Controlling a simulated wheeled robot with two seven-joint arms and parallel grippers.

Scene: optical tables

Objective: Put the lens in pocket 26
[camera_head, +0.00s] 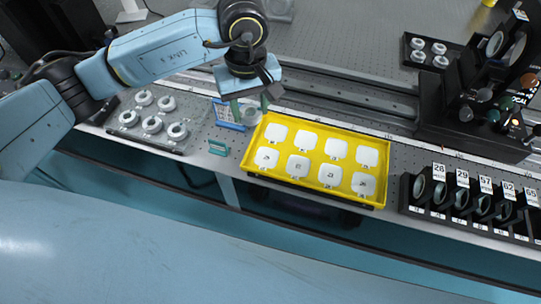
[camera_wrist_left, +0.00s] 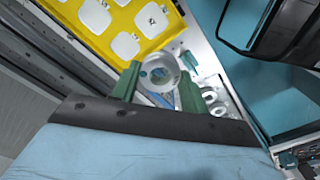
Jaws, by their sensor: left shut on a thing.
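My left gripper (camera_head: 250,108) is shut on the lens (camera_head: 250,116), a small clear disc in a pale ring. In the left wrist view the lens (camera_wrist_left: 160,73) sits between the two green fingertips (camera_wrist_left: 158,86). The gripper hangs just off the upper left corner of the yellow tray (camera_head: 317,192). The tray has two rows of white square pockets with small number labels, too small to read surely, so I cannot tell which is pocket 26. The pockets look empty. In the wrist view the tray (camera_wrist_left: 124,18) lies at the top. My right gripper is not in view.
A grey plate (camera_head: 185,140) with several white rings stands left of the tray. A blue frame (camera_head: 229,122) and a teal bracket (camera_head: 218,148) lie between them. A black rack of numbered lenses (camera_head: 465,200) stands right. Rails (camera_head: 350,95) run behind the tray.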

